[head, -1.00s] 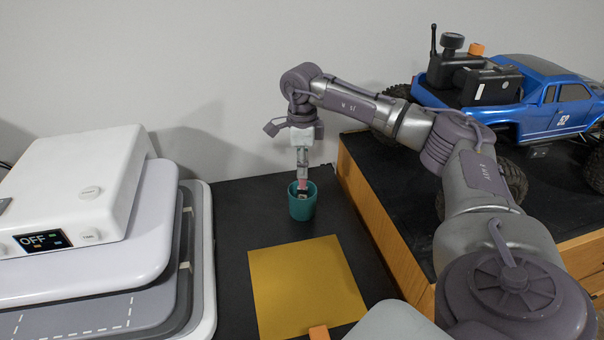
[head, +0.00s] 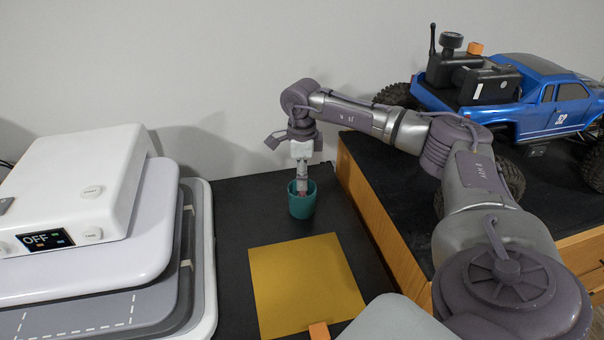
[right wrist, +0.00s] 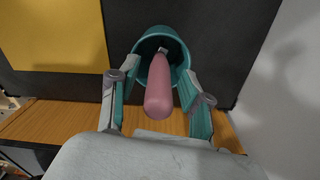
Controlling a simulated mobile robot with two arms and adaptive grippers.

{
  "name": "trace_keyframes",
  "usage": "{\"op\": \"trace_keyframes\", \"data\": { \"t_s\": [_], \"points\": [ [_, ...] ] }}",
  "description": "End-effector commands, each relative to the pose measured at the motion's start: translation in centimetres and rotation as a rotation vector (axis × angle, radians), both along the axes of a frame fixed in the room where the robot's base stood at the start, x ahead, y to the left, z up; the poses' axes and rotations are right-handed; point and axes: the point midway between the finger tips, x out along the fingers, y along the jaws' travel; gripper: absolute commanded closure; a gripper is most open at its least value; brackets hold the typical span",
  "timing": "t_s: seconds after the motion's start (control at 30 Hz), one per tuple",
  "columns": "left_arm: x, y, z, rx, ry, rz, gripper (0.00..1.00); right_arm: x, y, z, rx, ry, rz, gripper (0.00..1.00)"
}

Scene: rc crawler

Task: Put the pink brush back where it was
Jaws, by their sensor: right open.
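The pink brush (right wrist: 158,88) stands in a teal cup, its handle pointing up toward the right wrist camera. The teal cup (head: 302,207) sits on the black table near the wall, and its rim also shows in the right wrist view (right wrist: 180,56). My right gripper (head: 301,188) points down over the cup, with its tips at the cup's mouth. In the right wrist view its two fingers stand apart on either side of the brush, with gaps to the handle. The brush's lower end is hidden inside the cup. My left gripper is not in view.
A mustard-yellow mat (head: 305,285) lies in front of the cup. A white machine with an "OFF" display (head: 45,240) stands at the left. A blue RC truck (head: 550,105) stands on a raised black-topped wooden box (head: 375,222) at the right. The wall is close behind.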

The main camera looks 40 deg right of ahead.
Motion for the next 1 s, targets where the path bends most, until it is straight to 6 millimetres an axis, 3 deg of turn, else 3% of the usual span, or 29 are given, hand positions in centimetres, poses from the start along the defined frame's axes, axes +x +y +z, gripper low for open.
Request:
{"op": "trace_keyframes", "data": {
  "t_s": [0.13,0.27,0.7,1.0],
  "points": [
    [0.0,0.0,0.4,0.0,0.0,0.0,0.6,0.0,0.0,0.5,0.0,-0.001,0.0,0.52],
    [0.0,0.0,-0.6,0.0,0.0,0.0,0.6,0.2,0.0,1.8,0.0,-0.006,0.0,0.52],
    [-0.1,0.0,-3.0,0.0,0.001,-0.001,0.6,0.2,0.0,10.6,0.001,-0.004,0.001,0.52],
    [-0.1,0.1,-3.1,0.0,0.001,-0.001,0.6,0.2,-0.1,12.4,0.0,0.0,0.001,0.52]
  ]
}}
